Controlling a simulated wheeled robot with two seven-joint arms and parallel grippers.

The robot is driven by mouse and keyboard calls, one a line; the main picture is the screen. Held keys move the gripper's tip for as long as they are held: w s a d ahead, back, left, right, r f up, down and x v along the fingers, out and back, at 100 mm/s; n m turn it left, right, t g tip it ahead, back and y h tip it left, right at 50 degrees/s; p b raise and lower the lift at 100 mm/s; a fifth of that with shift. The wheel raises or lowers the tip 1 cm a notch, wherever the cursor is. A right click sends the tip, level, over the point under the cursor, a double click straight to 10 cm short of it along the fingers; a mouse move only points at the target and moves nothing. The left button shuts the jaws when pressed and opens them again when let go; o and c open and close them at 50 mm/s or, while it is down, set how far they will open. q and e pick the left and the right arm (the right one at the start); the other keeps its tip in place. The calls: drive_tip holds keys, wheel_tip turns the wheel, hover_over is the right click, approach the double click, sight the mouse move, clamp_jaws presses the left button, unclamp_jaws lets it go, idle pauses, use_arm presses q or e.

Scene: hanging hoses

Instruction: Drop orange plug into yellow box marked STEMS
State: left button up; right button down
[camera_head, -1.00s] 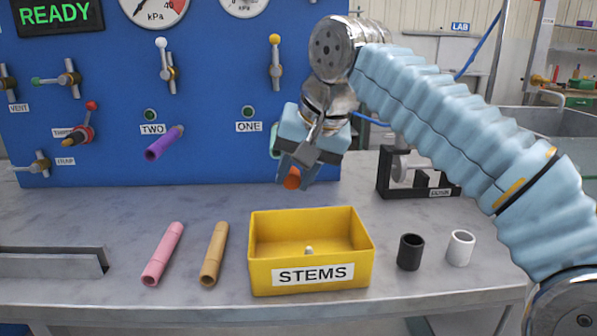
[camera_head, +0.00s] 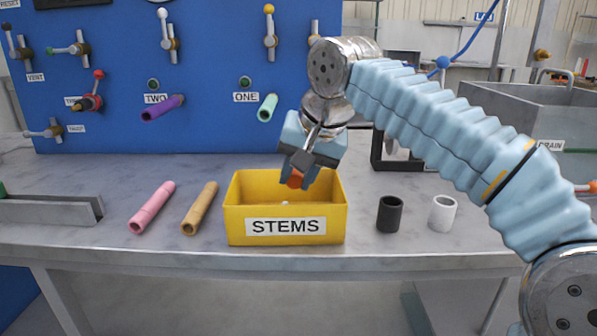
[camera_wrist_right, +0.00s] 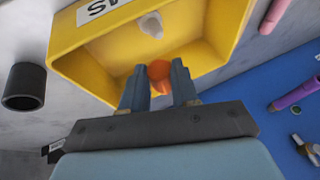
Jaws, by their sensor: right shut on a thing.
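The yellow box (camera_head: 237,222) marked STEMS stands on the grey bench, open at the top. A small white piece (camera_head: 285,203) lies inside it; it also shows in the right wrist view (camera_wrist_right: 151,24). My right gripper (camera_head: 297,176) is shut on the orange plug (camera_head: 294,181) and holds it over the back right part of the box opening. In the right wrist view the plug (camera_wrist_right: 159,72) sits between the two fingertips (camera_wrist_right: 159,84), with the box interior behind it. My left gripper is not in view.
A pink tube (camera_head: 152,207) and a tan tube (camera_head: 200,208) lie left of the box. A black cup (camera_head: 389,214) and a white cup (camera_head: 442,213) stand to its right. Behind is a blue panel (camera_head: 210,110) with valves, a purple tube (camera_head: 163,108) and a green tube (camera_head: 267,108).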

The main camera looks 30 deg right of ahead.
drive_tip(key=c, duration=0.8)
unclamp_jaws()
drive_tip(key=shift+f, duration=0.1)
drive_tip(key=p+v, duration=0.4)
drive_tip(key=v, duration=0.9)
drive_tip(key=shift+s+r, duration=0.1)
drive_tip(key=shift+r, duration=0.3)
